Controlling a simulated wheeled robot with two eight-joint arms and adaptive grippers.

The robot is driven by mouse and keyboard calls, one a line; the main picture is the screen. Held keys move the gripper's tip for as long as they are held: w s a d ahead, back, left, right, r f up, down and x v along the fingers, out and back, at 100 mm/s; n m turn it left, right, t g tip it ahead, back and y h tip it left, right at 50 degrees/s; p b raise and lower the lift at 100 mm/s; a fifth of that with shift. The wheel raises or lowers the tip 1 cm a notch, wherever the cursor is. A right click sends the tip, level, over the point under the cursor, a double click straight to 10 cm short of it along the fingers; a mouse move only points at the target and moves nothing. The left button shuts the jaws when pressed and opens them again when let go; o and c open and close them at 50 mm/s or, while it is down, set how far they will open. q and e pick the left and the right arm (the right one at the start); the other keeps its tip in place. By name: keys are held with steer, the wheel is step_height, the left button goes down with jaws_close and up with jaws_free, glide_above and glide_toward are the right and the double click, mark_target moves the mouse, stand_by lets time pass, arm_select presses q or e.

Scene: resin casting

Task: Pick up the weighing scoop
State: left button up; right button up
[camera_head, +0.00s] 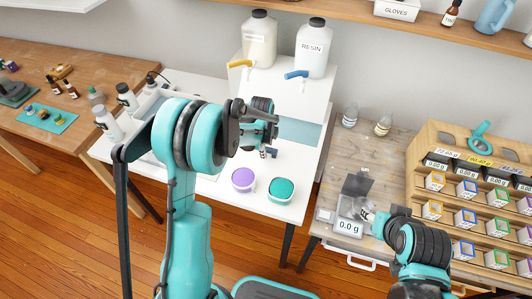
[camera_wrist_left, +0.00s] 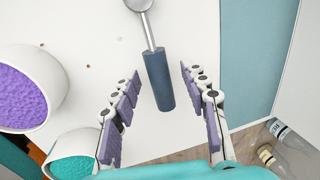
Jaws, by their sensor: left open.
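The weighing scoop (camera_wrist_left: 158,72), with a dark blue handle and a metal shaft and bowl, lies on the white table in the left wrist view. Its bowl (camera_wrist_left: 139,4) is cut off by the top edge. My left gripper (camera_head: 267,149) is open above the table. In the left wrist view the two purple-padded fingers stand either side of the lower handle, with visible gaps. In the head view my left arm and gripper hide most of the scoop. My right gripper (camera_head: 373,217) is by the scale; its fingers are too small to read.
A tub of purple material (camera_head: 243,180) and a tub of teal material (camera_head: 281,190) stand near the front table edge. A scale (camera_head: 349,228) reads 0.0 g. Two resin jugs (camera_head: 313,50) stand on a raised white stand behind. A rack of small boxes (camera_head: 418,190) stands right.

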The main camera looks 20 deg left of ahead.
arm_select(q)
steer(key=shift+f, duration=0.1)
jaws_close()
stand_by(0.3)
